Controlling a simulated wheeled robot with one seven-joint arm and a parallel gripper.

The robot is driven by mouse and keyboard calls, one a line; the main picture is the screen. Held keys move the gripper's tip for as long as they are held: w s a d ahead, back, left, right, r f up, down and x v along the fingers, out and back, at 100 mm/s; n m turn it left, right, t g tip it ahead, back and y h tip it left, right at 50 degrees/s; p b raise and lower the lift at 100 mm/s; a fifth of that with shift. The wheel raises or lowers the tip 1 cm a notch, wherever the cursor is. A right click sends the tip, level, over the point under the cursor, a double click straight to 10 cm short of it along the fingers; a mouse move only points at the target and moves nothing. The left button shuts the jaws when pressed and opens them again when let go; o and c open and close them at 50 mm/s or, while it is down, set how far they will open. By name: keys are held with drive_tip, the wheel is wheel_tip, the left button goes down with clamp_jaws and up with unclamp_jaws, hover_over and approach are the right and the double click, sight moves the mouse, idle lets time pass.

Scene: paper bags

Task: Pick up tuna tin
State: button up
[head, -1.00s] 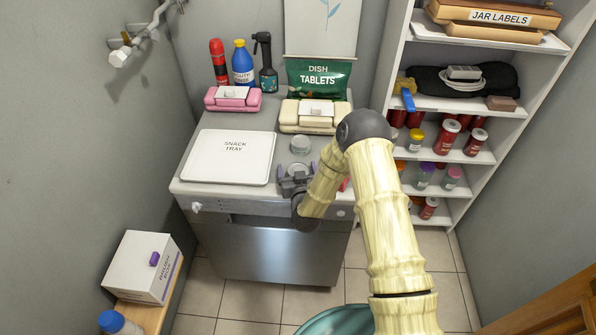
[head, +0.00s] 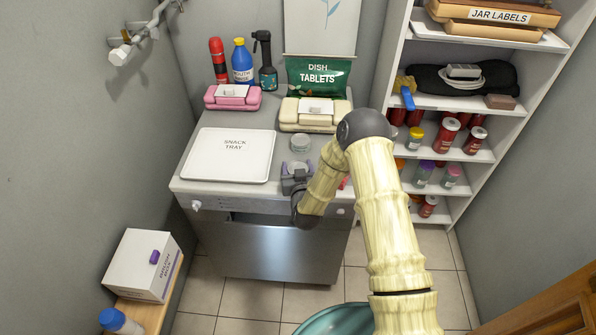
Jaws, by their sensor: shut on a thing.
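My gripper (head: 297,167) is at the front part of the counter top, right of the snack tray. Its two fingers are closed in on a small round grey tin (head: 298,165), touching it from both sides. The tin looks upright and at counter level; I cannot tell whether it is lifted. A second small grey tin or jar (head: 300,143) stands just behind it, apart from the gripper. No label is readable on either, so I cannot tell by print which is the tuna tin.
The white snack tray (head: 229,155) lies to the left. A cream case (head: 309,122), a pink case (head: 233,97), bottles and a green dish tablets bag (head: 318,76) line the back. A red thing (head: 344,183) shows partly beside my arm. Shelves stand to the right.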

sight(298, 164)
drive_tip(key=shift+r, duration=0.15)
wheel_tip(298, 164, up, 10)
drive_tip(key=shift+f+b, duration=0.1)
drive_tip(key=shift+b, duration=0.5)
idle(0.6)
